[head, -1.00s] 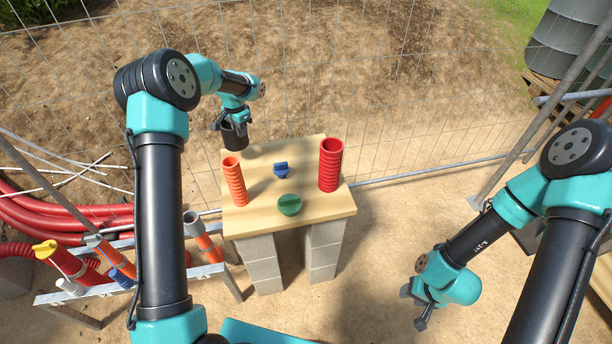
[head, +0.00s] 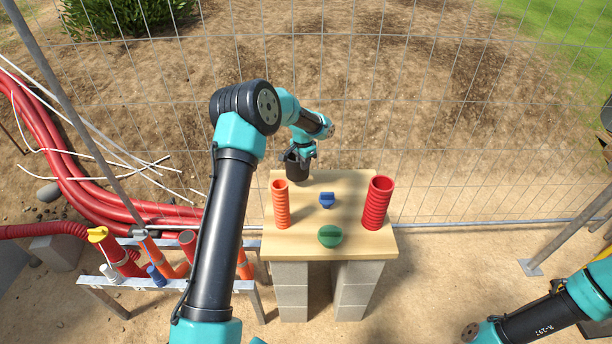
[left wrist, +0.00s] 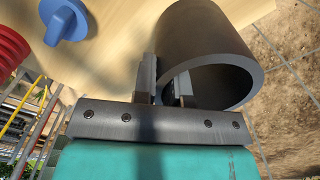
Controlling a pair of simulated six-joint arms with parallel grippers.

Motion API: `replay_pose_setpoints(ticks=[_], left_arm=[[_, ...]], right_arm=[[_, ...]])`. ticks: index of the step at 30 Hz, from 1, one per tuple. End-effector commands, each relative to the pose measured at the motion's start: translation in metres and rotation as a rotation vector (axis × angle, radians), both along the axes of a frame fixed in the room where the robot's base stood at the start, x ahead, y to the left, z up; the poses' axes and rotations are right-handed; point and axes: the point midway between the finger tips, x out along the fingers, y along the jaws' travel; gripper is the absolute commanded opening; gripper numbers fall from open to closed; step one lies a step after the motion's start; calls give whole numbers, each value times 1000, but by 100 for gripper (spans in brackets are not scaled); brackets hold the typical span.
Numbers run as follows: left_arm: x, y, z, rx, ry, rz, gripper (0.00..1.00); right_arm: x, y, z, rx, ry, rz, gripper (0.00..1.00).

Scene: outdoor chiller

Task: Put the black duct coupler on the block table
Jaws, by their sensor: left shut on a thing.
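The black duct coupler (head: 297,172) is a short, wide dark tube. My left gripper (head: 298,156) is shut on its wall. In the left wrist view the coupler (left wrist: 207,28) shows its open end, with one finger inside the tube and one outside. In the head view it overlaps the back left corner of the block table (head: 346,238), a light wooden top on grey blocks. I cannot tell whether its base touches the wood. My right gripper is out of the frame; only part of that arm shows at lower right.
An orange ribbed tube (head: 281,205) stands at the table's left, just in front of the coupler. A blue piece (head: 327,200), a green piece (head: 330,236) and a red ribbed tube (head: 377,203) are also on top. A wire fence runs behind. A pipe rack (head: 107,283) stands left.

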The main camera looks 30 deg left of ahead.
Motion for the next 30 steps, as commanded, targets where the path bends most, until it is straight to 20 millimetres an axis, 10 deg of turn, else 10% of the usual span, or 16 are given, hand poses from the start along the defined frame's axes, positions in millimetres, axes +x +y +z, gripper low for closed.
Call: replay_pose_setpoints(ticks=[30], left_arm=[[0, 0, -45, 1, -1, -1, 0]], right_arm=[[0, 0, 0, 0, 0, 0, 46]])
